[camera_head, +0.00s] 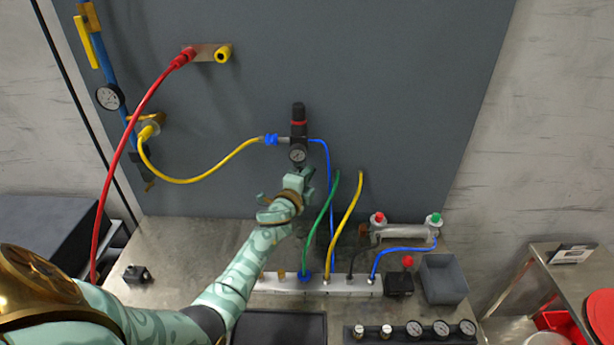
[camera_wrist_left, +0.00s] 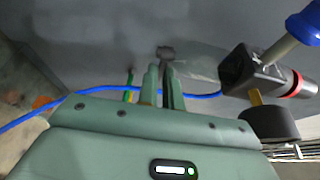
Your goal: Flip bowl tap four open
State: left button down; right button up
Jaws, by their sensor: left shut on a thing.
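A black filter regulator (camera_head: 299,122) with a red band and a round gauge (camera_head: 297,155) is mounted on the grey panel. It also shows at the right of the left wrist view (camera_wrist_left: 262,78). My left gripper (camera_head: 303,174) is just below the gauge, close to the panel. In the left wrist view my left gripper's fingers (camera_wrist_left: 166,72) are nearly together. A small dark grey piece (camera_wrist_left: 165,51) shows at their tips, and the jaws are shut on it. I cannot tell whether this piece is the bowl tap or which way it is turned. My right gripper is out of view.
Blue tubing (camera_head: 327,165) runs down beside the regulator, with green (camera_head: 324,215) and yellow (camera_head: 350,215) hoses right of my gripper. They enter a pale manifold (camera_head: 300,286) on the bench. A red hose (camera_head: 121,150) arcs at left. A grey bin (camera_head: 443,279) stands at right.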

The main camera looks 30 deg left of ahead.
pick_arm(q)
jog(key=c, duration=1.8)
grip_release()
jog(key=shift+c, duration=0.2)
jog(key=s+d+p, duration=0.1)
jog(key=s+d, duration=0.1)
jog(key=s, duration=1.4)
jog(key=shift+d, duration=0.4)
